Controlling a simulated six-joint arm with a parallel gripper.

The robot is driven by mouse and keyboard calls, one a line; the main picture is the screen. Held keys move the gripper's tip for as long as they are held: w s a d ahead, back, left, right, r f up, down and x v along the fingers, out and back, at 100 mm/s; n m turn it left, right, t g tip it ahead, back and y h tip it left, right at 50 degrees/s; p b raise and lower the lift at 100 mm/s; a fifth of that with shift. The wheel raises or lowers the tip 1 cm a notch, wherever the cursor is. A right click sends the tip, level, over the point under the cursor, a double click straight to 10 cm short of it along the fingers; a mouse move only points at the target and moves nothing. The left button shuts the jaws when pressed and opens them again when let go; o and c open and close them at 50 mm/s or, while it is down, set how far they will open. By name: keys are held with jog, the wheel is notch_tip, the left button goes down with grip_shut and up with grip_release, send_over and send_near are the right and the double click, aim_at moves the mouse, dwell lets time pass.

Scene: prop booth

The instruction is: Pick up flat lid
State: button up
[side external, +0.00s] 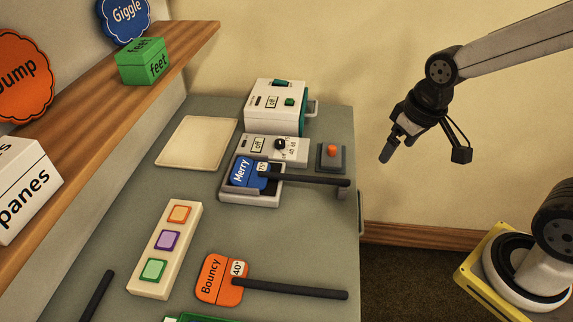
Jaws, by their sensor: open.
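A flat cream panel (197,142) with rounded corners lies at the back left of the grey table; it is the one thing here that looks like a flat lid. Its top is bare and nothing covers it. My gripper (391,148) hangs in the air at the right, beyond the table's right edge and well apart from the panel. It is open, with nothing seen between its fingers.
A blue "Merry" paddle (247,174) rests in a grey tray (250,199). Nearer are a three-button strip (166,250) and an orange "Bouncy" paddle (221,282). A wooden shelf (110,112) overhangs the left.

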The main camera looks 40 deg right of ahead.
jog(key=shift+w, duration=0.1)
jog(key=m+g, duration=0.3)
jog(key=m, duration=0.8)
send_over(332, 147)
jog(key=f, duration=1)
jog(key=shift+s+f, duration=0.15)
jog(key=shift+s, duration=0.05)
jog(key=shift+w+f, duration=0.15)
jog(key=shift+f, duration=0.05)
jog(key=shift+f, duration=0.15)
jog(key=shift+f, duration=1.15)
jog(key=shift+f, duration=0.1)
jog(key=shift+f, duration=2.5)
